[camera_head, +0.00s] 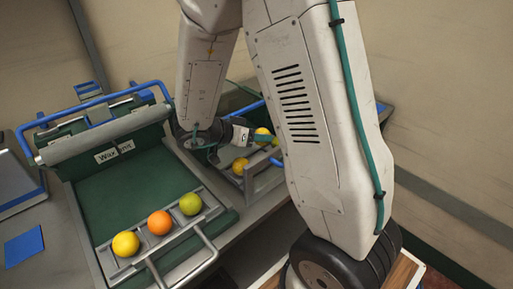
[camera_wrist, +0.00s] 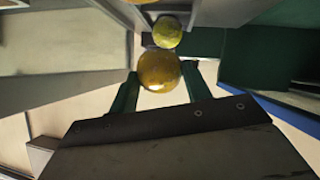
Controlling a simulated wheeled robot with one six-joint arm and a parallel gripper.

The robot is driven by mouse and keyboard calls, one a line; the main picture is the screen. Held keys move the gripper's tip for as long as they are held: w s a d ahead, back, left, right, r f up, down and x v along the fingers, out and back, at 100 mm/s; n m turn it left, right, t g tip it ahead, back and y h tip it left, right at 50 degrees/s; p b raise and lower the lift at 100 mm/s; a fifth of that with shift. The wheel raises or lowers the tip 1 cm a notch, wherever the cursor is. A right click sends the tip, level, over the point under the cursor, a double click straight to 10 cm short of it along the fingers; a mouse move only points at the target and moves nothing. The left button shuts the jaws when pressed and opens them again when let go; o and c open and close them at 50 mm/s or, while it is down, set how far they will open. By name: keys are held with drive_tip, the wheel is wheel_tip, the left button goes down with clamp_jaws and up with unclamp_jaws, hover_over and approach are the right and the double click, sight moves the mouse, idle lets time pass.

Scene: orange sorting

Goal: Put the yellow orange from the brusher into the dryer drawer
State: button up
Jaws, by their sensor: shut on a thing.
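My gripper (camera_wrist: 160,88) is shut on a yellow orange (camera_wrist: 158,72), held between its two teal fingers in the wrist view. In the head view the gripper (camera_head: 260,139) reaches right, over the unit behind my arm, with a yellow orange (camera_head: 263,132) at its fingertips. Another yellow orange (camera_head: 240,166) sits lower in that unit's metal rack. A yellow-green fruit (camera_wrist: 167,32) lies just beyond the held one in the wrist view. My arm hides much of this unit, so I cannot tell which part is the brusher or the dryer drawer.
The waxing unit (camera_head: 122,185), with a green bed and blue bar, stands at left. Its front tray (camera_head: 180,238) holds a yellow (camera_head: 126,244), an orange (camera_head: 160,223) and a green fruit (camera_head: 190,204). A blue panel (camera_head: 24,247) lies at far left.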

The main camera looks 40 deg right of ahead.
drive_tip(key=shift+f, duration=2.2)
drive_tip(key=shift+s+f, duration=0.1)
drive_tip(key=shift+f, duration=0.5)
drive_tip(key=o, duration=1)
drive_tip(key=shift+r, duration=0.2)
drive_tip(key=v, duration=1.2)
drive_tip(key=shift+r, duration=0.45)
